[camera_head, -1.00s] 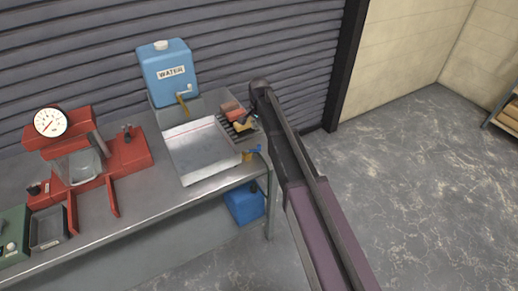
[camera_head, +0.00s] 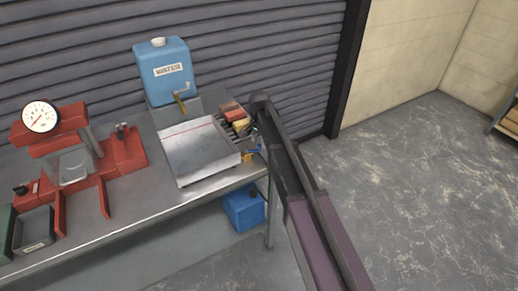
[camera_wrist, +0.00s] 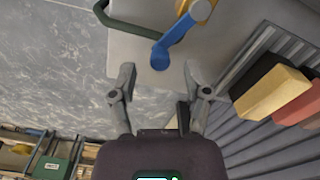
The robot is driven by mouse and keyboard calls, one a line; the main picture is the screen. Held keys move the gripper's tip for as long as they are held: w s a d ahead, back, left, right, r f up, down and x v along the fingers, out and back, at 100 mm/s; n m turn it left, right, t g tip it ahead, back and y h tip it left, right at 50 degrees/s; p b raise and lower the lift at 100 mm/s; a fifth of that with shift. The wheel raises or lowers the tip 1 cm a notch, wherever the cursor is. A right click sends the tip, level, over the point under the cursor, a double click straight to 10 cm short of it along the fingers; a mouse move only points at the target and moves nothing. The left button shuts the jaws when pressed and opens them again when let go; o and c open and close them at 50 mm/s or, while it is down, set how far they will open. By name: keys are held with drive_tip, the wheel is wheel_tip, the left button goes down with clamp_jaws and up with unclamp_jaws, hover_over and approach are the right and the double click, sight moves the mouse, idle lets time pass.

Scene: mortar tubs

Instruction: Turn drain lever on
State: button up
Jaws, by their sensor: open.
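The drain lever is a blue handle (camera_wrist: 176,40) on a brass-yellow valve (camera_wrist: 198,9) in the wrist view. Its rounded end lies just ahead of my fingertips, roughly midway between them. My gripper (camera_wrist: 159,70) is open with nothing between its fingers, and I see no clear contact with the lever. In the head view the small blue lever (camera_head: 252,151) shows at the right end of the bench, beside the sink-like metal tray (camera_head: 200,150). My arm hides part of this area.
Yellow (camera_wrist: 272,93) and red (camera_wrist: 302,103) blocks sit on a slatted rack at right. A blue water tank (camera_head: 167,72) and red machine (camera_head: 122,150) stand on the bench. Floor right of it is clear.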

drive_tip(key=shift+f+b, duration=0.6)
drive_tip(key=shift+f, duration=0.25)
clamp_jaws()
